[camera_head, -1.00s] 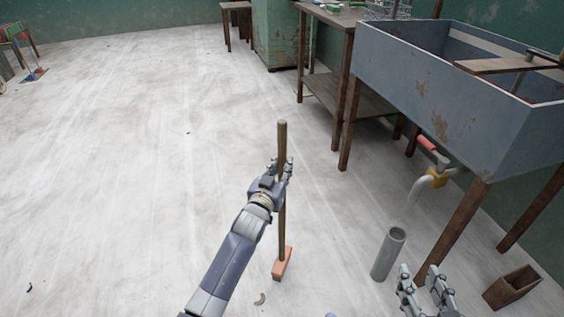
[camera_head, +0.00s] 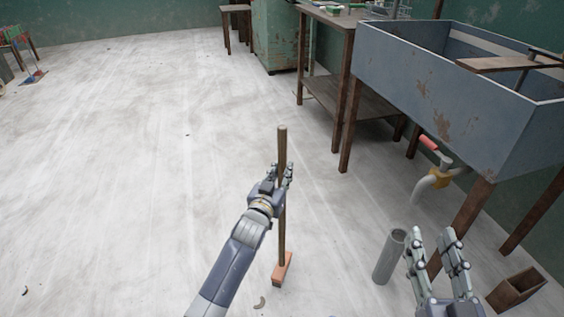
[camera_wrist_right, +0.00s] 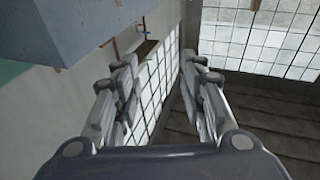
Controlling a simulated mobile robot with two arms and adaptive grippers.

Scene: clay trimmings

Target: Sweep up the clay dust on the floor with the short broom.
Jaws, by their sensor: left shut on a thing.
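The short broom (camera_head: 282,235) has a thin brown wooden handle and an orange-brown head (camera_head: 282,269) that appears to rest on the floor. It stands nearly upright in the head view. My left gripper (camera_head: 283,172) is shut around the upper part of the handle. My right gripper (camera_head: 437,238) is open and empty at the lower right, its two fingers apart; it also shows open in the right wrist view (camera_wrist_right: 160,85). Small curled scraps lie on the floor, one pale scrap (camera_head: 260,303) near the broom head and a dark one (camera_head: 25,290) at the far left. Whitish streaks cover the floor (camera_head: 130,170).
A grey pipe-like cylinder (camera_head: 387,262) stands left of my right gripper. A large blue-grey sink (camera_head: 440,95) on wooden legs fills the right side. A small brown box (camera_head: 516,290) sits at the lower right. A workbench (camera_head: 330,85) stands behind. The left floor is mostly clear.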

